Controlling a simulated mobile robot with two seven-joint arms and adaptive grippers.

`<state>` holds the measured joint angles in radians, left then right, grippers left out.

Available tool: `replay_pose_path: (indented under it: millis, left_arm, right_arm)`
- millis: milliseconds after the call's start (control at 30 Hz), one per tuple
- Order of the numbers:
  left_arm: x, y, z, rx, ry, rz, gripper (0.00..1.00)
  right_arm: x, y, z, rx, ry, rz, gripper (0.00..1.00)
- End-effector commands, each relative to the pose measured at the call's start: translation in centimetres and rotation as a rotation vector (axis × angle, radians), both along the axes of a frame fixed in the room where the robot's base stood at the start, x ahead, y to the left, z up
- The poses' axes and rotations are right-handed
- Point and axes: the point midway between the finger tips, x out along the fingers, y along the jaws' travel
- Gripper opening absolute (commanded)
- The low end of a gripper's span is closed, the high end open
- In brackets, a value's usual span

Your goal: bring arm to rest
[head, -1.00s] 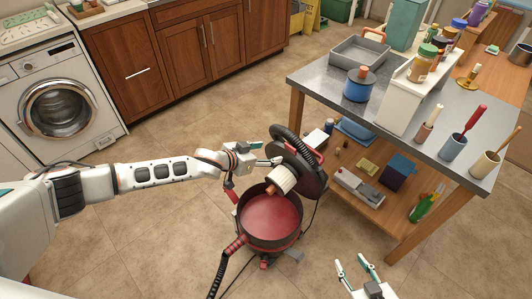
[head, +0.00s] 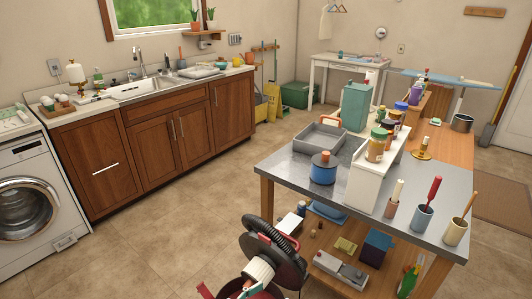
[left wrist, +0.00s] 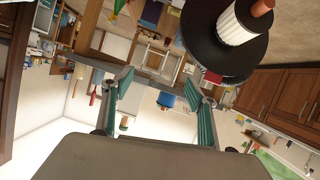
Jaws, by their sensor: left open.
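My left gripper (left wrist: 160,95) shows in the left wrist view with its two teal-padded fingers spread apart and nothing between them. The black vacuum lid with a white filter and orange end (left wrist: 238,25) is at the upper right of that view, apart from the fingers. In the head view the same lid (head: 285,258) is tilted open above the red drum (head: 240,290), which is cut off by the bottom edge. Neither of my arms shows in the head view. My right gripper is out of sight.
A metal-topped workbench (head: 290,170) holds a tray (head: 323,141), a blue pot (head: 323,170), jars and tool cups, with more items on its lower shelf. A washing machine (head: 40,200) and brown cabinets (head: 150,150) line the left. Open tiled floor (head: 170,225) lies between.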

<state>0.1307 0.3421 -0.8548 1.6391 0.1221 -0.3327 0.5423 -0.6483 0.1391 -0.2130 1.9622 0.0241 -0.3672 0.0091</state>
Motion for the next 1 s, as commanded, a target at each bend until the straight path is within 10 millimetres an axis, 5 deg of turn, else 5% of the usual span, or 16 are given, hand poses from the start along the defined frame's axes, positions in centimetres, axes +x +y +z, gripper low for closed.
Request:
replay_pose_path:
  millis: [267,600,767,1000]
  left_arm:
    - [-5.8,6.3,-2.2,0.048,0.010,0.165,0.58]
    - [-13.8,18.2,-5.8,0.270,0.051,0.337,0.58]
    - [-15.5,20.6,-6.3,0.325,0.062,0.358,0.58]
    - [-15.6,20.9,-6.4,0.332,0.062,0.360,0.58]
  right_arm:
    - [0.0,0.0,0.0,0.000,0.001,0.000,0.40]
    - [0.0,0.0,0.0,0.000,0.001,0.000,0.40]
    - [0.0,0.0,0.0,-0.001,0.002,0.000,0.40]
    - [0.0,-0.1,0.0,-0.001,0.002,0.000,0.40]
